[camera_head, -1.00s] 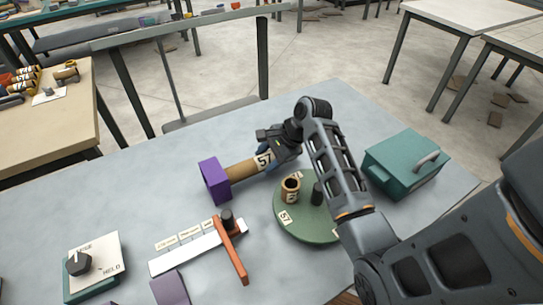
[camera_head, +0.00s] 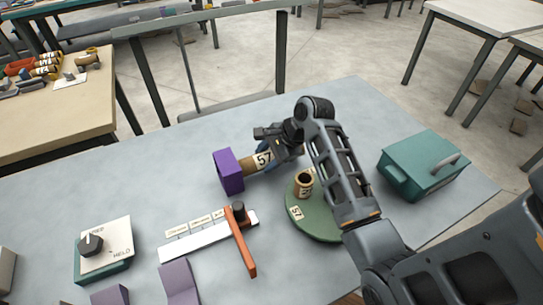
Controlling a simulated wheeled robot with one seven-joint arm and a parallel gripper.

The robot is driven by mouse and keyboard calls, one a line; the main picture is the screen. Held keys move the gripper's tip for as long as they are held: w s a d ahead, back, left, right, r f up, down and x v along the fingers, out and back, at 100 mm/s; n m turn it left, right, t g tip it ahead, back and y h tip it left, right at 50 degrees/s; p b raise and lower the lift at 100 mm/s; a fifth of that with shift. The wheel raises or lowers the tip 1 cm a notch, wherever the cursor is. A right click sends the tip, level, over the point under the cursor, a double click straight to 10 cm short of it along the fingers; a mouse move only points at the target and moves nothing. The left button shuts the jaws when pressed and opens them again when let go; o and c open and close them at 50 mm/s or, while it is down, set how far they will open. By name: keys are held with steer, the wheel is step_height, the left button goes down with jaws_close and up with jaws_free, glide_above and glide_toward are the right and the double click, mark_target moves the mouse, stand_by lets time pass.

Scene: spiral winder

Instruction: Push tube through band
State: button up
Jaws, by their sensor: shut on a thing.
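A brown cardboard tube (camera_head: 246,166) with a white "57" label lies roughly level above the blue-grey table. My gripper (camera_head: 275,154) is shut on its right end, and the jaws partly hide it. The tube's left end meets a purple square block (camera_head: 228,171), which may be the band. A short length of bare brown tube shows between the block and the label. Whether the tube comes out on the block's far left side cannot be seen.
A green disc (camera_head: 313,226) with a short upright tube (camera_head: 303,184) stands right of the block. An orange lever (camera_head: 243,248) crosses a white scale (camera_head: 196,241) in front. A teal box (camera_head: 424,166) is at right, a dial panel (camera_head: 105,246) at left. The table behind the block is clear.

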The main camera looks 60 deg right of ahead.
mark_target(258, 160)
steer(key=shift+w+a+f+b, duration=0.1)
steer(key=shift+w+a+b, duration=0.15)
steer(key=shift+w+a, duration=0.3)
steer(key=shift+w+a+b, duration=0.2)
steer(key=shift+w+a, duration=0.1)
steer(key=shift+a, duration=0.45)
steer(key=shift+f, duration=0.35)
steer(key=shift+f, duration=0.1)
steer(key=o, duration=1.1)
steer(key=shift+o, duration=0.2)
steer(key=v, duration=0.8)
steer(key=shift+f, duration=0.1)
